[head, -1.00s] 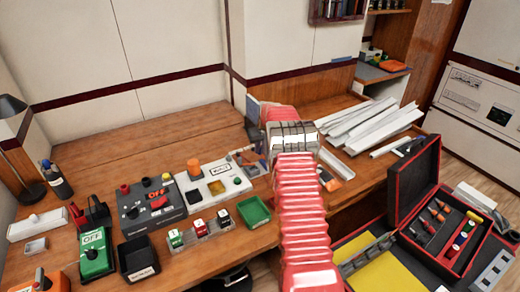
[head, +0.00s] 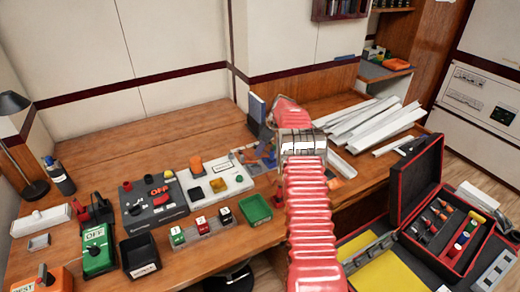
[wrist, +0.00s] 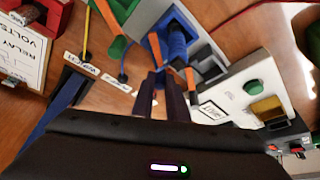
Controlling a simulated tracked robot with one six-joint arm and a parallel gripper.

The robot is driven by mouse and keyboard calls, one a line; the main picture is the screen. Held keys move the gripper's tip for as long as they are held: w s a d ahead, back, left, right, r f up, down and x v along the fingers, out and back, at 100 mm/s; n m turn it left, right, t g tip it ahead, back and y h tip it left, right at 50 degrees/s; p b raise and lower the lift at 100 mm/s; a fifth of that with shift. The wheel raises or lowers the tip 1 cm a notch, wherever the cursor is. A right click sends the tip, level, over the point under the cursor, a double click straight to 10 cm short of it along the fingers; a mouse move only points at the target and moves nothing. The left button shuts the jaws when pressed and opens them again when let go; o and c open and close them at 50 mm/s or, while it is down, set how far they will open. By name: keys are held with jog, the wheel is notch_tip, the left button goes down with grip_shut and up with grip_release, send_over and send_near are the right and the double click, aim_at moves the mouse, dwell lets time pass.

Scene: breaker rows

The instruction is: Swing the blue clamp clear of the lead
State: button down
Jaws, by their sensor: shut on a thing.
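The blue clamp (wrist: 177,42) shows in the upper middle of the wrist view, a blue body with orange strips beside it, on a grey mount. My gripper (wrist: 160,78) reaches up to it with two dark fingers, shut on the clamp's near end; the exact contact is partly hidden. In the head view my gripper (head: 268,158) is small and low over the bench, among blue and orange parts behind the white control panel (head: 218,183). I cannot tell for sure which strip or cable is the lead; a thin yellow cable (wrist: 87,35) runs to the left of the clamp.
The white panel with a green button (wrist: 254,88) stands close right of my fingers. A green-and-orange handle (wrist: 110,22) lies close left, and a blue upright board (wrist: 62,100) lower left.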

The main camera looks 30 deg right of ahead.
jog(key=shift+s+n+g, duration=0.2)
jog(key=shift+n+g, duration=0.1)
jog(key=shift+n, duration=0.5)
jog(key=c, duration=1.7)
grip_release()
jog(key=shift+a, duration=0.1)
jog(key=shift+c, duration=0.2)
jog(key=v, duration=1.3)
jog(key=shift+d+r, duration=0.2)
jog(key=shift+d, duration=0.15)
jog(key=shift+s, duration=0.1)
